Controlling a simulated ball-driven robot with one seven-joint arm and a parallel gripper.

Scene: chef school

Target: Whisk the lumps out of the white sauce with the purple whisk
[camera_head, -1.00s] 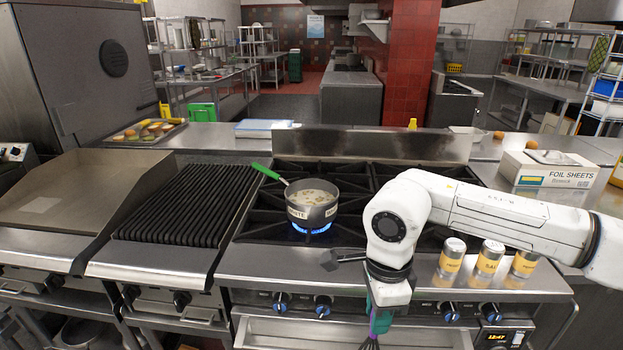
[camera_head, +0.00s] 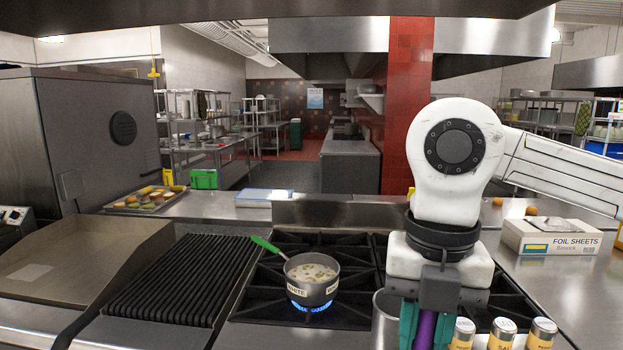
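A small steel saucepan (camera_head: 312,292) with a green handle (camera_head: 267,245) sits on a burner with a lit blue flame. The white sauce (camera_head: 311,272) in it has pale tan lumps on its surface. A label on the pan's side is partly readable as "WHITE". My gripper (camera_head: 424,328), with teal fingers, is shut on the purple handle of the whisk (camera_head: 426,332), pointing down. It is to the right of the pan and nearer to me. The whisk's lower end is below the picture edge and hidden.
A grey metal cylinder (camera_head: 385,322) stands just left of my gripper, partly covered. Several yellow-labelled shakers (camera_head: 502,333) stand to the right. A foil sheets box (camera_head: 551,237) lies on the right counter. A ribbed grill (camera_head: 180,279) is left of the burners.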

